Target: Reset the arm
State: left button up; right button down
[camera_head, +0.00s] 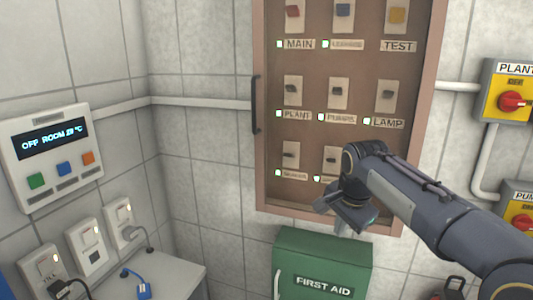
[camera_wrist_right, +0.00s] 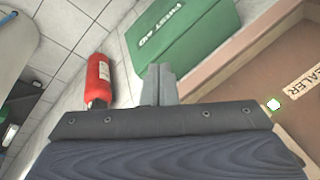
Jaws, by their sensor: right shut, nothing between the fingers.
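My right arm (camera_head: 435,205) comes in from the lower right in the head view. Its gripper (camera_head: 345,222) is in front of the lower edge of the brown switch panel (camera_head: 310,140), just above the green first aid box. In the right wrist view the gripper's fingers (camera_wrist_right: 160,85) are together with nothing between them. The panel's lower right part is hidden behind my arm. The panel has rows of switches with labels such as MAIN, TEST, PLANT, PUMPS and LAMP, and small green lights beside them. My left gripper is not in view.
The first aid box (camera_head: 322,262) is below the panel. A thermostat (camera_head: 51,155) and several sockets are at left above a white surface (camera_head: 170,277). Yellow boxes with red knobs (camera_head: 512,101) are at right. A red extinguisher (camera_wrist_right: 99,80) shows in the wrist view.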

jog(key=s+d+f+n+y, duration=0.2)
jog(key=s+d+n, duration=0.1)
jog(key=s, duration=0.6)
jog(key=s+d+f+n+y, duration=0.1)
jog(key=s+d+f+n, duration=0.15)
jog(key=s, duration=0.65)
jog(key=s+a+f+n+t, duration=0.2)
jog(key=s+f+n, duration=0.2)
jog(key=s, duration=0.9)
notch_tip(320, 180, down, 3)
jog(key=shift+s+r+y, duration=0.1)
jog(key=shift+s+y, duration=0.2)
jog(key=shift+s, duration=0.05)
jog(key=shift+a, duration=0.1)
